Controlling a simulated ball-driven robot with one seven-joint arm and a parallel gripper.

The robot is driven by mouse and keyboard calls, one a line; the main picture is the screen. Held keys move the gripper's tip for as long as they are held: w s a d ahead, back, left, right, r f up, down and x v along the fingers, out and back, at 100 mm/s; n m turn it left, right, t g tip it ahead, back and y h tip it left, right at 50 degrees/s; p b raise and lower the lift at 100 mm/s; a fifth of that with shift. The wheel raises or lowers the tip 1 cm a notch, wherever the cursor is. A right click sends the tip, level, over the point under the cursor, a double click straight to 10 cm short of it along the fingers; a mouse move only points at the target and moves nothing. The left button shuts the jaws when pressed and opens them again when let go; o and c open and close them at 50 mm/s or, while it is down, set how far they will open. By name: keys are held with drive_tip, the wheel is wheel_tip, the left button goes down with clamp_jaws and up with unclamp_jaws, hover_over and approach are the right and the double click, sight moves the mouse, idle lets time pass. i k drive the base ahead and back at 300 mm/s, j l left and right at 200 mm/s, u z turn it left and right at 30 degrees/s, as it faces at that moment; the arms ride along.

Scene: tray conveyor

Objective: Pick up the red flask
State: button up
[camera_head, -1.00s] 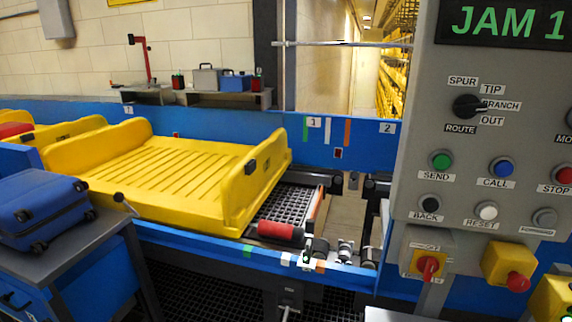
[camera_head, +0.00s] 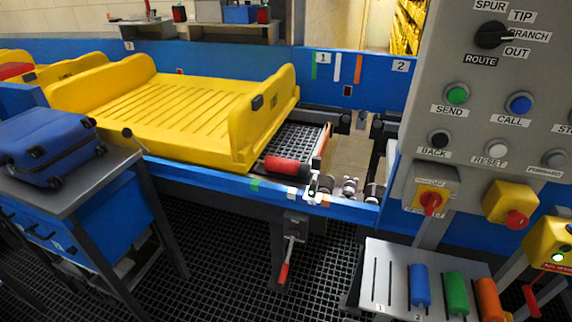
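A red cylinder (camera_head: 287,166) with a dark end, which looks like the red flask, lies on its side at the end of the conveyor. It is just right of the yellow tray's (camera_head: 243,150) front corner, beside a black grid belt. A small gap or contact with the tray cannot be told. Small red and black items, one left (camera_head: 179,13) and one right (camera_head: 263,13), stand on the back shelf. My gripper is not in view.
A control panel (camera_head: 470,170) stands at right. Below it, a grey rack (camera_head: 385,285) holds blue, green and orange cylinders. A blue suitcase (camera_head: 50,150) lies on a side table (camera_head: 90,185) at left. The blue conveyor rail (camera_head: 215,178) runs in front of the red cylinder. Grid floor is open at centre.

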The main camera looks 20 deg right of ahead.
sight(287, 166)
drive_tip(key=i+j, duration=0.2)
drive_tip(key=j, duration=0.15)
drive_tip(key=i+j, duration=0.4)
drive_tip(key=j, duration=0.25)
drive_tip(key=i+j, duration=0.1)
drive_tip(key=i, duration=0.3)
drive_tip(key=i+j, duration=0.1)
drive_tip(key=i, duration=0.25)
drive_tip(key=i+l, duration=0.4)
